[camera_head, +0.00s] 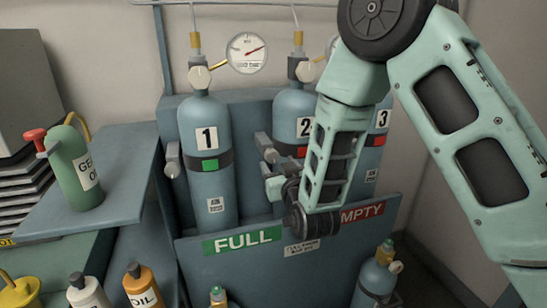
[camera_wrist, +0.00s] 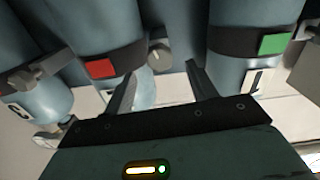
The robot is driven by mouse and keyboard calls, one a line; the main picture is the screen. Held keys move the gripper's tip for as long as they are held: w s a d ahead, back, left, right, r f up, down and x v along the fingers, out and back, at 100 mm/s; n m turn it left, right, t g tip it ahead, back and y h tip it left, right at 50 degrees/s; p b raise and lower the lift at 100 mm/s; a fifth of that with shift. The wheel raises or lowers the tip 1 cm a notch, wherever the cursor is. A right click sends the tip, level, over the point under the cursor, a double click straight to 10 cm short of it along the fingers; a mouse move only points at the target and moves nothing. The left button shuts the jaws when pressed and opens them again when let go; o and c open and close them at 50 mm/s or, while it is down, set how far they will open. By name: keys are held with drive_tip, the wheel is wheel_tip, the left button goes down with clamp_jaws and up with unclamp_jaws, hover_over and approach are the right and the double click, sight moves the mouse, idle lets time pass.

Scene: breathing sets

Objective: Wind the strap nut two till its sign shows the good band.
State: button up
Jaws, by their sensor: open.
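Cylinder two (camera_head: 290,112) stands in the rack with a dark strap around it. Its sign (camera_head: 302,152) shows red, and it also shows red in the wrist view (camera_wrist: 100,68). Strap nut two (camera_head: 264,142) is a pale knob at the strap's left end. In the wrist view the nut (camera_wrist: 158,54) lies beyond the gap between my fingers, apart from them. My gripper (camera_head: 269,177) is open and empty just below the nut; the wrist view shows both fingers (camera_wrist: 160,78) spread.
Cylinder one (camera_head: 205,120) stands left with a green sign (camera_head: 210,165). Cylinder three (camera_head: 382,115) is partly behind my arm, its sign red. The rack's front panel (camera_head: 290,262) carries FULL and EMPTY labels. A green bottle (camera_head: 75,170) stands on the left shelf.

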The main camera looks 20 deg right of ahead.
sight(273, 157)
drive_tip(key=shift+w+p, duration=0.4)
drive_tip(key=shift+w, duration=2)
drive_tip(key=c, duration=1)
